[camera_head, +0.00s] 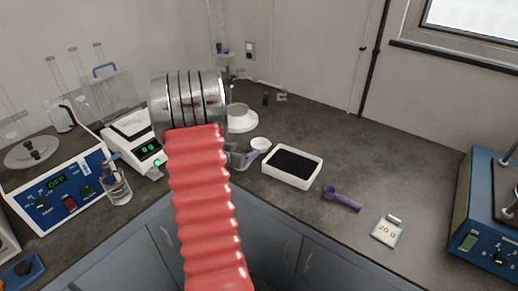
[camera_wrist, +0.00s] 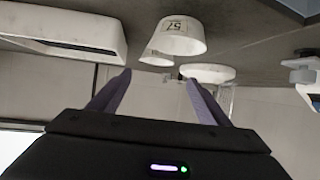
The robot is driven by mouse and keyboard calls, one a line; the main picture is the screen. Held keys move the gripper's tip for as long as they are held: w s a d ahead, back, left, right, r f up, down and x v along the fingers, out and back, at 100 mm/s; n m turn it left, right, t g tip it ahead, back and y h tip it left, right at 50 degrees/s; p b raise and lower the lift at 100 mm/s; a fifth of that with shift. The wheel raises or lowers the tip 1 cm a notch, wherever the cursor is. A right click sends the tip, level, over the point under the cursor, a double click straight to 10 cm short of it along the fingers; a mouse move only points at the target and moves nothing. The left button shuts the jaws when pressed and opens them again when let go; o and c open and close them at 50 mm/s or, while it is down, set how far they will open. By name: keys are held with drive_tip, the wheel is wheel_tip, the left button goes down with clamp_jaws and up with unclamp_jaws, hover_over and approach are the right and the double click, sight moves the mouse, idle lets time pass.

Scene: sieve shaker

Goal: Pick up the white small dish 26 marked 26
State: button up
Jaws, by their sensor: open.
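In the wrist view, which shows the counter upside down, a small white dish (camera_wrist: 183,40) with a tan label is ahead of my gripper. In the head view, a small white dish (camera_head: 261,144) is on the counter, just right of my gripper (camera_head: 241,159). My gripper's purple fingers (camera_wrist: 158,76) are apart, with nothing between them. The labelled dish appears beyond the fingertips, toward the right finger. No contact shows.
A white tray of black material (camera_head: 292,166) is right of the dish, also in the wrist view (camera_wrist: 70,32). A purple scoop (camera_head: 342,198) and a 20 g card (camera_head: 388,231) lie farther right. A lit balance (camera_head: 135,138) stands left. My red arm hides part of the counter.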

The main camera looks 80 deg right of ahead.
approach(263, 142)
drive_tip(key=shift+w+a, duration=0.3)
drive_tip(key=shift+a, duration=0.1)
drive_tip(key=shift+x, duration=2.65)
drive_tip(key=shift+s, duration=0.2)
drive_tip(key=shift+r, duration=0.1)
drive_tip(key=shift+c, duration=0.5)
drive_tip(key=c, duration=0.6)
drive_tip(key=shift+r, duration=0.1)
drive_tip(key=shift+c, duration=0.2)
wheel_tip(263, 142, up, 10)
drive_tip(key=shift+f, duration=0.1)
drive_tip(key=shift+c, duration=0.2)
